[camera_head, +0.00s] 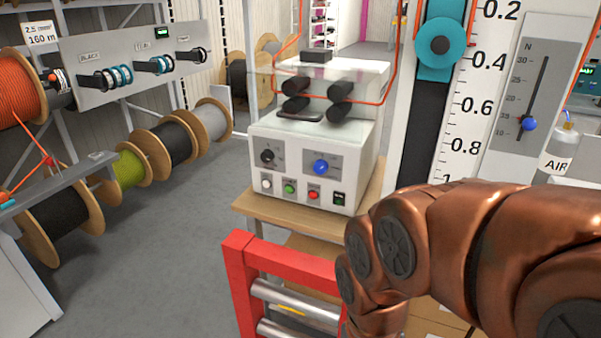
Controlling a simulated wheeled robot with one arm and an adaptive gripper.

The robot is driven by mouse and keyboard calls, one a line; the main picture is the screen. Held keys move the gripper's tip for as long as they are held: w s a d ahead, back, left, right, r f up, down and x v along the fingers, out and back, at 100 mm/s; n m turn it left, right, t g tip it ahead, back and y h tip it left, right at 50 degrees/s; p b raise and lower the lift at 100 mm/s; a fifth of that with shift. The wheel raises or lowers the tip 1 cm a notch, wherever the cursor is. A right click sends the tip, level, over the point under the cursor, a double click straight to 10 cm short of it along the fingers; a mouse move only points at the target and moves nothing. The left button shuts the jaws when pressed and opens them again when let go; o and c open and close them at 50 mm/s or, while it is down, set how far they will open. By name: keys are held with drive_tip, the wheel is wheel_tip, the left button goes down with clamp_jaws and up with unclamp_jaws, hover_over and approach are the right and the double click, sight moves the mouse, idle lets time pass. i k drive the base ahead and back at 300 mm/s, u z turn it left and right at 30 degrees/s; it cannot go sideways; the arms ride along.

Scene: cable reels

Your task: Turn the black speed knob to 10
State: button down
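The black knob (267,156) is on the upper left of the front panel of a white machine (362,152), on a dark grey plate. Markings around the black knob are too small to read, so its setting cannot be told. A blue knob (320,167) sits on another grey plate to its right. My copper-coloured arm fills the lower right of the picture, in front of and to the right of the machine. My gripper is not in view. Nothing of mine touches the black knob, and the way in front of it is open.
White, green and red buttons and a rocker switch (339,199) sit below the knobs. The machine stands on a wooden table (243,204). A red frame with metal rollers (237,265) is in front. Cable reels (171,143) line the left. A scale board (461,105) stands right.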

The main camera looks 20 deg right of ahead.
sight(265, 157)
drive_tip(key=k, duration=1.2)
drive_tip(key=z, duration=0.05)
drive_tip(key=i, duration=1.4)
drive_tip(key=u, duration=1.15)
drive_tip(key=i, duration=0.45)
drive_tip(key=u, duration=0.45)
